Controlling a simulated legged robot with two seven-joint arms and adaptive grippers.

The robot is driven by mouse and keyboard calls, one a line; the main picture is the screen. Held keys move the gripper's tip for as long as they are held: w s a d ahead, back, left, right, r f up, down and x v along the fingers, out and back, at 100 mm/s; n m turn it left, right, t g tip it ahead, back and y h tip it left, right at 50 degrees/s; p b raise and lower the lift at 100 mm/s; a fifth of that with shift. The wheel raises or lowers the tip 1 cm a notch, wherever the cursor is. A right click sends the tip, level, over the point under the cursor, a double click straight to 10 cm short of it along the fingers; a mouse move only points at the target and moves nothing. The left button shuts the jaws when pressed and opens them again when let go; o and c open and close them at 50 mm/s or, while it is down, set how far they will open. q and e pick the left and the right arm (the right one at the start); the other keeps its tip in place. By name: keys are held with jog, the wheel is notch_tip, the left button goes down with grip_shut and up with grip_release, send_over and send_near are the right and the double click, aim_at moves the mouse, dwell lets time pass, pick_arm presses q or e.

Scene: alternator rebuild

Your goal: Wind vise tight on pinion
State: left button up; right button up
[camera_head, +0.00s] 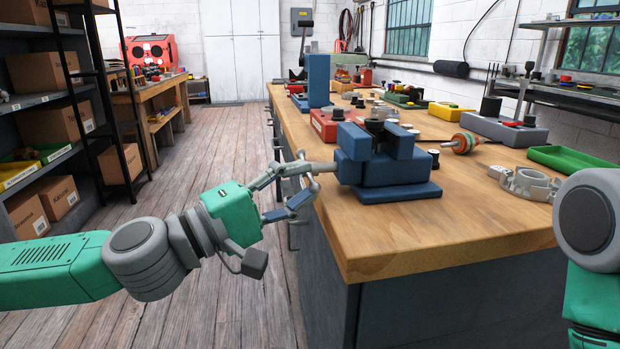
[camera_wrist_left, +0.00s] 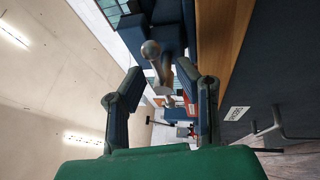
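The blue vise (camera_head: 392,168) stands on the near left part of the wooden bench. A dark round part, perhaps the pinion (camera_head: 375,127), shows at the top between its jaws; most of it is hidden. The grey screw and crossbar handle (camera_head: 313,184) stick out from the vise's left side, past the bench edge. My left gripper (camera_head: 303,180) is at the handle with its fingers apart. In the left wrist view, the ball-ended handle (camera_wrist_left: 151,50) lies ahead of and between the open fingers (camera_wrist_left: 163,102), with gaps visible. My right gripper is outside the picture.
The wooden bench (camera_head: 450,230) carries a red box (camera_head: 330,124), a blue upright block (camera_head: 318,80), an orange-striped rotor (camera_head: 462,143), a grey ring housing (camera_head: 525,184) and a green tray (camera_head: 570,158). Floor left of the bench is clear. My right arm shows at right.

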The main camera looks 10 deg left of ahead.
pick_arm(q)
jog(key=shift+x, duration=1.05)
grip_shut()
jog(key=f+m+h+b, duration=0.1)
jog(key=m+b, duration=0.1)
jog(key=b, duration=0.1)
jog(key=shift+b, duration=0.35)
jog(key=shift+w+a+m, duration=0.1)
jog(key=shift+m, duration=0.4)
jog(key=shift+w+f+m+g+h+b, duration=0.15)
jog(key=shift+m+g+h, duration=0.25)
jog(key=shift+m, duration=0.55)
jog(key=shift+s+f+m+g+h+b, duration=0.2)
jog(key=shift+m+h, duration=0.35)
jog(key=shift+m, duration=0.45)
jog(key=shift+w+f+m+g+h+p, duration=0.1)
jog(key=shift+w+m+g+h, duration=0.25)
jog(key=shift+m, duration=0.6)
